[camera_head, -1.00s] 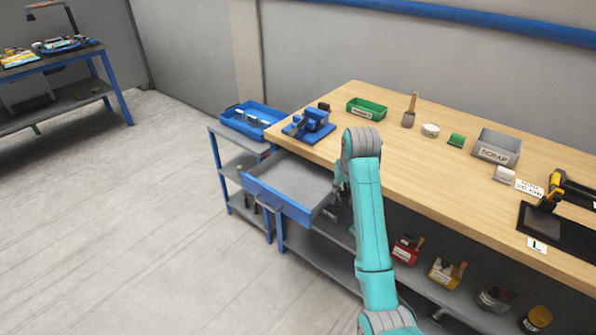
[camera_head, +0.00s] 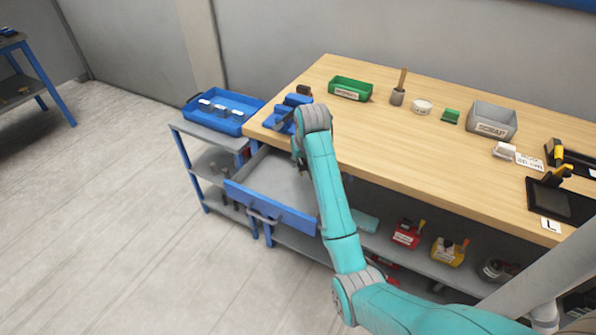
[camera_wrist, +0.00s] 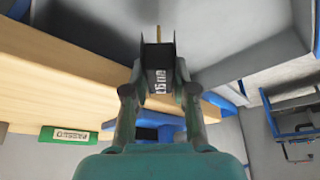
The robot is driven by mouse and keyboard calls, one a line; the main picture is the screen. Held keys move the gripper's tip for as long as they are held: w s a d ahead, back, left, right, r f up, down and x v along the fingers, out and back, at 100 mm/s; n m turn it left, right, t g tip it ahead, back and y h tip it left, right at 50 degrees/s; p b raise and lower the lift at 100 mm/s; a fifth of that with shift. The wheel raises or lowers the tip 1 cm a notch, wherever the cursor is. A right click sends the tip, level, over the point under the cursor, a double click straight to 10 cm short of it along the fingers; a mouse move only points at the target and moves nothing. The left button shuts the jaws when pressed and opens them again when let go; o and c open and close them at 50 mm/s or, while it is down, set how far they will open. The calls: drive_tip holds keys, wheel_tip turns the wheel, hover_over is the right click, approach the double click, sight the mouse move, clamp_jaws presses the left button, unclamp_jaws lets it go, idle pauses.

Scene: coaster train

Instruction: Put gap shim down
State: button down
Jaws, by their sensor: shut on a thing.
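My gripper (camera_wrist: 158,92) is shut on the gap shim (camera_wrist: 158,68), a dark block with a white printed label and a thin brass-coloured strip at its far end. In the head view my gripper (camera_head: 299,158) is mostly hidden behind my arm, beside the bench's left end and above the open drawer. The shim cannot be made out there. The drawer (camera_head: 270,215) has a blue front and a grey inside that looks empty where visible.
A blue vise-like fixture (camera_head: 284,118) stands on the bench corner close behind my arm. A blue tray (camera_head: 232,128) with light blocks sits on the cart at left. A green bin (camera_head: 350,88), a mallet (camera_head: 398,95) and a scrap box (camera_head: 492,120) stand along the bench's back.

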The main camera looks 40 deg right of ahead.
sight(301, 172)
drive_tip(key=shift+f, duration=2.6)
drive_tip(key=shift+f, duration=0.1)
drive_tip(key=c, duration=0.9)
unclamp_jaws()
drive_tip(key=shift+c, duration=0.2)
